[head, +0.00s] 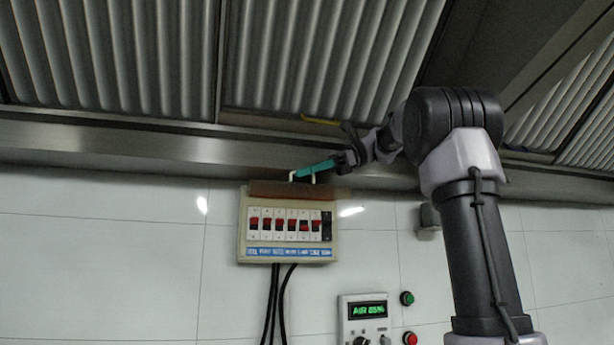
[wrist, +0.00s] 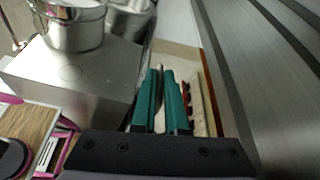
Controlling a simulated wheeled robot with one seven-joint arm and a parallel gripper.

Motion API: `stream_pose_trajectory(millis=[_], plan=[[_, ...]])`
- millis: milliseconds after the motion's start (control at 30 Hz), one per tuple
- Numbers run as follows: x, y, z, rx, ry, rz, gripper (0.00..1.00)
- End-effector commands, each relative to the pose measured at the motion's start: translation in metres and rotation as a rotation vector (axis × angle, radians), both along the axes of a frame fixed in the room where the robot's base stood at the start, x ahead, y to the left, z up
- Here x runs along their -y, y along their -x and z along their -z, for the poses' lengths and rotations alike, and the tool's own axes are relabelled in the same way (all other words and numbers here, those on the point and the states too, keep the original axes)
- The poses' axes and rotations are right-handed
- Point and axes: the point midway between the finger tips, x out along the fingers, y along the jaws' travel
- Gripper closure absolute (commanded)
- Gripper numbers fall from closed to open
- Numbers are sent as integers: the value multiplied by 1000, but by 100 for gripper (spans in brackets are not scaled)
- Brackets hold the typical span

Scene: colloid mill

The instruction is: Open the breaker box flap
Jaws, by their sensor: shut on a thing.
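The cream breaker box (head: 243,228) is fixed to the tiled wall in the head view, with a row of red switches uncovered. Its brown see-through flap (head: 270,189) is swung up and shows as a narrow band along the box's top. A white handle (head: 292,176) stands up from the flap. My gripper (head: 305,171) has teal fingers at the handle, shut on it. In the wrist view, the teal fingers (wrist: 162,85) have a pale bar between them, and part of the box (wrist: 200,115) with red switches shows beside them. The fingers hide part of the handle.
A steel hood ledge (head: 120,145) runs just above the box and my gripper. Black cables (head: 272,300) hang below the box. A control panel (head: 365,318) with a green display, a green button (head: 406,298) and a red button (head: 410,338) sits lower right.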

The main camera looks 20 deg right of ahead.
Motion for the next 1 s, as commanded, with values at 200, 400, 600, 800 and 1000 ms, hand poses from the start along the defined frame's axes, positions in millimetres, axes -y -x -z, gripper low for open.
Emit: stream_pose_trajectory(millis=[200,400,600,800,1000], plan=[[1,-3,2,-2,2,3,100],[1,-3,2,-1,3,3,100],[1,-3,1,-1,2,3,59],[0,-2,1,-1,2,1,59],[0,-1,0,0,1,0,59]])
